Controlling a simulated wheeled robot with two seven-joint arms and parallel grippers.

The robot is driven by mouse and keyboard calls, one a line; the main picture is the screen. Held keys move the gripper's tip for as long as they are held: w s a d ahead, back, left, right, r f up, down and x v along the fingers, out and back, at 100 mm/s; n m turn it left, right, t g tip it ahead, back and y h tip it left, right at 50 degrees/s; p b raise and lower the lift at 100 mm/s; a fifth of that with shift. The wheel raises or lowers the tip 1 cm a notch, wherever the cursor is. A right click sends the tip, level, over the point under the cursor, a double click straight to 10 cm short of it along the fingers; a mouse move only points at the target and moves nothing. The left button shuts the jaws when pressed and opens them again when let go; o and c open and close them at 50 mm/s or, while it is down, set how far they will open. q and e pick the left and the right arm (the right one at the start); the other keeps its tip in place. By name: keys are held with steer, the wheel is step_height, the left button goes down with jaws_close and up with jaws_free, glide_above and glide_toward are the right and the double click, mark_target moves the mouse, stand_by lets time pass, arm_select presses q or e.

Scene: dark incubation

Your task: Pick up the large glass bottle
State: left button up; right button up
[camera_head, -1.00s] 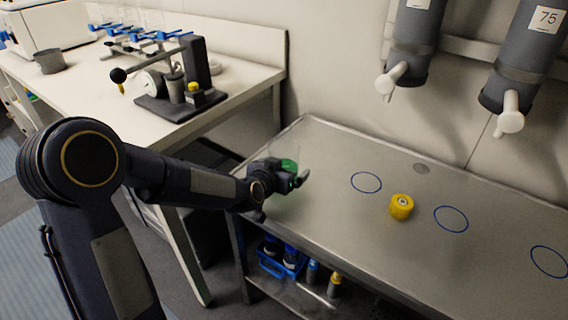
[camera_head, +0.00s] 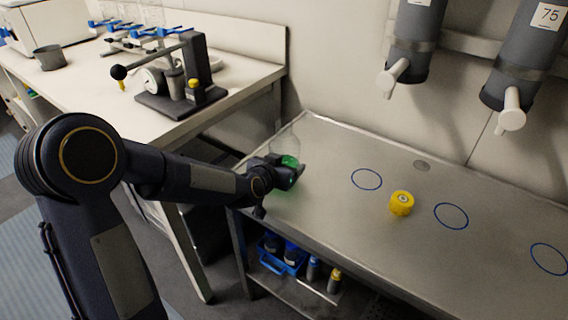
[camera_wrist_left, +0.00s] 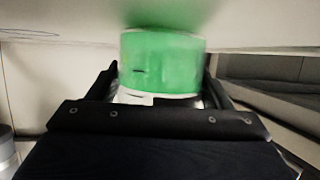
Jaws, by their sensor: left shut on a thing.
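The large glass bottle (camera_head: 289,160) stands near the left end of the steel table, clear above with a green part low down. In the left wrist view its green part (camera_wrist_left: 162,62) sits between the two fingers, with a white label patch below. My left gripper (camera_head: 295,173) is shut on the bottle, low and close to the table top. The gripper hides the bottle's lower front in the head view. I cannot tell whether the bottle's base touches the table. My right gripper is not in view.
On the steel table (camera_head: 330,150) are a yellow cap (camera_head: 401,203) and several blue circles, otherwise clear. Grey wall cylinders with white spouts (camera_head: 398,75) hang above. A shelf below holds a blue carrier (camera_head: 283,262). A white bench (camera_head: 110,95) with equipment stands at left.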

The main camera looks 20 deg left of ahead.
arm_select(q)
steer(key=r, duration=0.2)
steer(key=r+p, duration=0.1)
steer(key=r, duration=0.1)
steer(key=shift+s+d+r, duration=0.1)
steer(key=shift+s, duration=0.1)
steer(key=s+r+p, duration=0.1)
steer(key=r, duration=0.1)
steer(key=s+r+p, duration=0.1)
steer(key=s+r, duration=0.1)
steer(key=s+d+r+p, duration=0.1)
steer(key=shift+s+r, duration=0.3)
steer(key=shift+r, duration=0.1)
steer(key=p, duration=0.4)
glide_toward(289, 143)
steer(key=s+d, duration=0.2)
steer(key=shift+s+d+r, duration=0.2)
steer(key=shift+s+d, duration=0.05)
steer(key=shift+s, duration=0.15)
